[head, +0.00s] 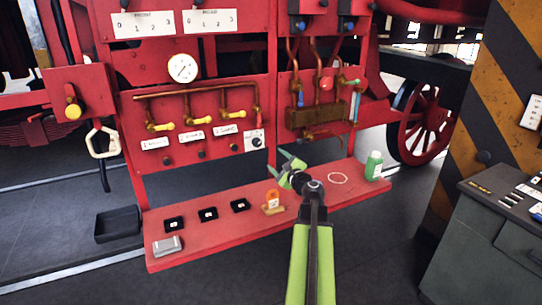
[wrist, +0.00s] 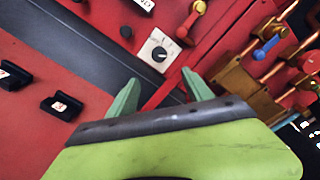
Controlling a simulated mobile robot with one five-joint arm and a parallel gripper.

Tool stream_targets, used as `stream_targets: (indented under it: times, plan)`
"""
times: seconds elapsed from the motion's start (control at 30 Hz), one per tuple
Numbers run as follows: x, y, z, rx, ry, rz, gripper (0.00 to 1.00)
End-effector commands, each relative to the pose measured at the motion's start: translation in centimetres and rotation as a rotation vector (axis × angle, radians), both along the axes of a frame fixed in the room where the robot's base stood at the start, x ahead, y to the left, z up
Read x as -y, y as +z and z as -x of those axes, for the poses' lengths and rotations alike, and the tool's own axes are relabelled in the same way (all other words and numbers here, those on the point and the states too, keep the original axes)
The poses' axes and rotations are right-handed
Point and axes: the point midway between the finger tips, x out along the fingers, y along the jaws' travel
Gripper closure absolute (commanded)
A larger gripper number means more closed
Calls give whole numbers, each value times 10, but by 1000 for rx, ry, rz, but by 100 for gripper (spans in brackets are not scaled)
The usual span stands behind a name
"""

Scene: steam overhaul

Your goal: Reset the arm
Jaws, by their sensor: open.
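My gripper (head: 292,163) is at the end of my green arm, above the red shelf (head: 215,229) in the head view. In the wrist view my gripper (wrist: 163,90) shows two green fingers spread apart, with nothing between them. Beyond the fingers is the red panel with a white plate and a black knob (wrist: 159,54). My gripper appears apart from the panel, though the exact distance is hard to tell.
The shelf holds several small black holders (head: 208,214), an orange item (head: 272,199), a grey block (head: 167,246), a ring (head: 338,178) and a green bottle (head: 374,166). Yellow-handled valves (head: 194,136) and a gauge (head: 183,68) are on the panel. A grey cabinet (head: 470,245) stands right.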

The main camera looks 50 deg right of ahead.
Motion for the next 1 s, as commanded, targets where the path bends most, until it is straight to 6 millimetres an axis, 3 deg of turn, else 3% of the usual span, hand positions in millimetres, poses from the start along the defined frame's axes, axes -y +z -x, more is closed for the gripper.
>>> stream_targets:
  times: [0.57,0.67,0.77,0.87,1.0]
  plan:
    - [-3,0,6,0,1,0,41]
    - [-12,1,-3,0,18,0,41]
    - [-49,2,-39,-1,84,0,41]
    - [-115,4,-90,0,192,0,41]
    - [-225,-3,-150,-47,359,43,41]
